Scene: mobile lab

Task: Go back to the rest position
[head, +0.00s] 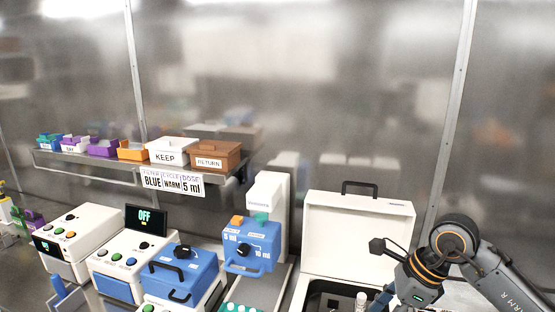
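My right arm comes in from the right edge. Its gripper (386,298) points down at the lower right, in front of the open white case (357,232). The fingers are mostly cut off by the bottom edge, so I cannot tell whether they are open or shut or hold anything. My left arm and gripper are not in view.
White and blue machines (120,262) stand at the left, one with an OFF display (146,219). A blue dosing unit (251,247) stands mid-bench. A shelf (90,164) behind holds KEEP (172,157) and RETURN (209,162) boxes. A metal wall closes the back.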

